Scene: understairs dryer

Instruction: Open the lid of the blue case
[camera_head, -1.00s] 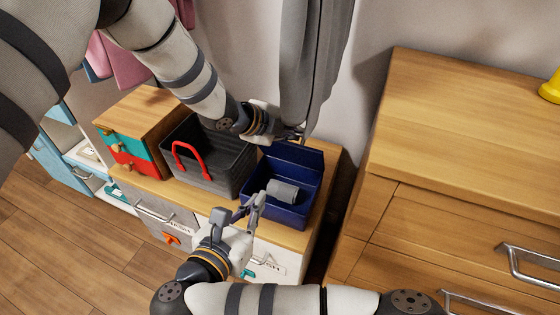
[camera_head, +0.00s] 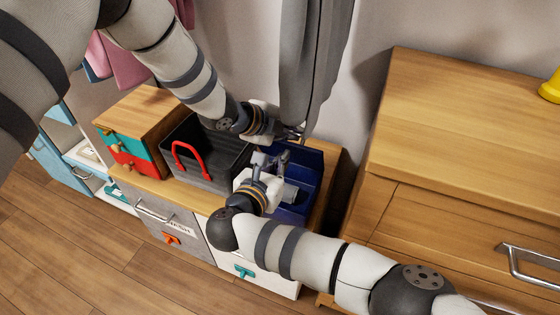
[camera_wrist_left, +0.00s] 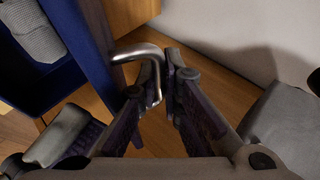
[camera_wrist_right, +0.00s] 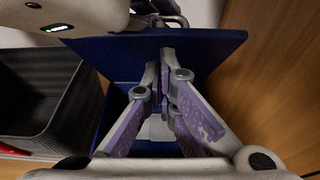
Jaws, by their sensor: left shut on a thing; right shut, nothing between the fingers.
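The blue case (camera_head: 290,214) stands on the low cabinet with its lid (camera_head: 310,163) raised at the back; the lid also shows broad in the right wrist view (camera_wrist_right: 215,50). A grey rolled thing (camera_wrist_left: 30,32) lies inside the case. My left gripper (camera_head: 294,132) is behind the lid's top, shut on a curved silver handle (camera_wrist_left: 135,52) that appears to join the lid's edge. My right gripper (camera_head: 274,158) is shut and empty, over the case on the lid's inner side. Its fingertips (camera_wrist_right: 166,68) overlap the lid; I cannot tell whether they touch it.
A dark basket with a red handle (camera_head: 186,145) stands close left of the case, beside a small wooden drawer box (camera_head: 140,125). A grey curtain (camera_head: 305,70) hangs behind. A tall wooden dresser (camera_head: 460,130) stands to the right, across a narrow gap.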

